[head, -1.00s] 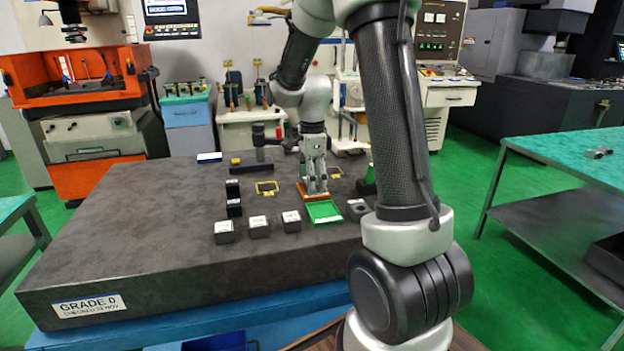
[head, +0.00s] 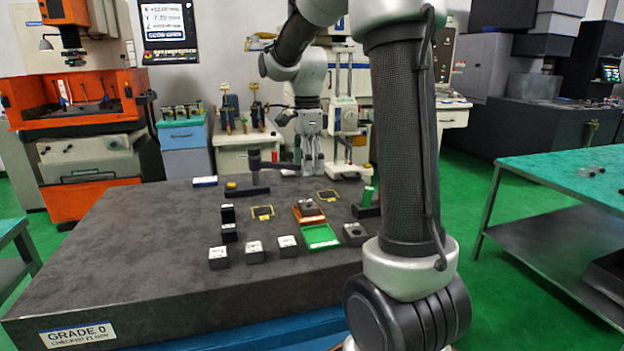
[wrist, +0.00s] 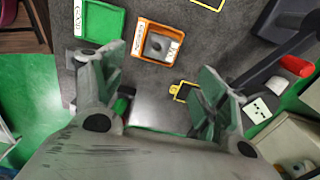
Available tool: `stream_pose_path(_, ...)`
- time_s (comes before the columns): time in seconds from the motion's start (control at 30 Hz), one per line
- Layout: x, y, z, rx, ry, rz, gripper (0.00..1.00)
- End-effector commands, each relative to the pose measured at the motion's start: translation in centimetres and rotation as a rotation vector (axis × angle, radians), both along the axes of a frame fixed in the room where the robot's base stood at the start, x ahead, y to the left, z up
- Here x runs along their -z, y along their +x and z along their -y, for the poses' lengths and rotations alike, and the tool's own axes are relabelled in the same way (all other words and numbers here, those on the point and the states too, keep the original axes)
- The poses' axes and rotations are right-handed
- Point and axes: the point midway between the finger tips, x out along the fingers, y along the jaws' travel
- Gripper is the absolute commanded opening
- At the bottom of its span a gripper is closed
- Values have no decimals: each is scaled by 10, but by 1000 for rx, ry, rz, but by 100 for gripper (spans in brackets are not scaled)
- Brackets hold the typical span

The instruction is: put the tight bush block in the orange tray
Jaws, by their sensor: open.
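The orange tray (head: 311,220) lies on the dark stone table, behind the green tray (head: 320,237). A dark block (head: 306,206) with a round hole and a white label sits inside the orange tray. In the wrist view this block (wrist: 157,45) lies flat within the rim of the orange tray (wrist: 161,24); its label is too small to read. My gripper (head: 313,172) is open and empty, raised above the table behind the orange tray. In the wrist view its fingers (wrist: 155,95) are spread wide with nothing between them.
Another holed block (head: 354,234) stands right of the green tray. Several dark labelled blocks (head: 254,253) stand in front and left. Yellow-outlined marks (head: 262,212) and a dark stand (head: 247,190) lie farther back. The table's left front is clear.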

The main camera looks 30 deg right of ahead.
Motion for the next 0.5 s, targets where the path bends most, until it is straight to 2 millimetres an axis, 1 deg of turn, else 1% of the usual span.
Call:
stream_pose_path(0.07, -10, -10, -3, -65, -3, 18, 73)
stream_pose_path(0.17, -27, -39, -12, -271, -15, 63, 73)
stream_pose_path(0.27, -43, -84, -24, -592, -48, 125, 73)
stream_pose_path(0.3, -47, -104, -29, -734, -70, 151, 73)
stream_pose_path(0.37, -48, -133, -35, -945, -106, 183, 73)
stream_pose_path(0.4, -48, -151, -38, -1081, -135, 203, 73)
stream_pose_path(0.5, -41, -189, -45, -1382, -209, 238, 73)
